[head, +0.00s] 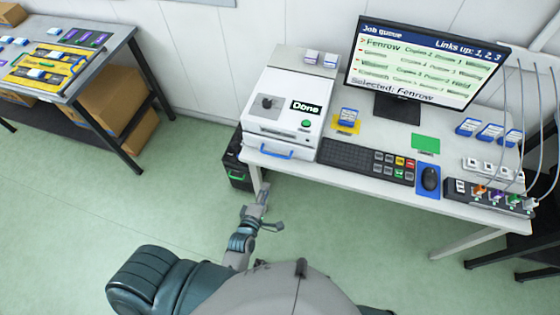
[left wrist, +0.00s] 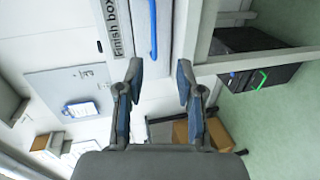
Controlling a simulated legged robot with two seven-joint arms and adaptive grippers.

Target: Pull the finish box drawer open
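The finish box is the white machine (head: 285,105) with a "Done" display, at the left end of the white desk. Its blue drawer handle (head: 275,151) is low on its front, and the drawer looks closed. The left wrist view shows the "Finish box" label (left wrist: 117,28) beside the blue handle (left wrist: 153,30). My left gripper (head: 268,208) is open and empty, below and in front of the handle. In the left wrist view the handle's lower end lies just past the open fingertips (left wrist: 160,70), apart from them. My right gripper is out of view.
A black box with a green handle (head: 238,165) stands on the floor under the desk's left end. A keyboard (head: 345,156), a monitor (head: 425,60) and a mouse (head: 429,179) are to the right. The floor in front of the desk is clear.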

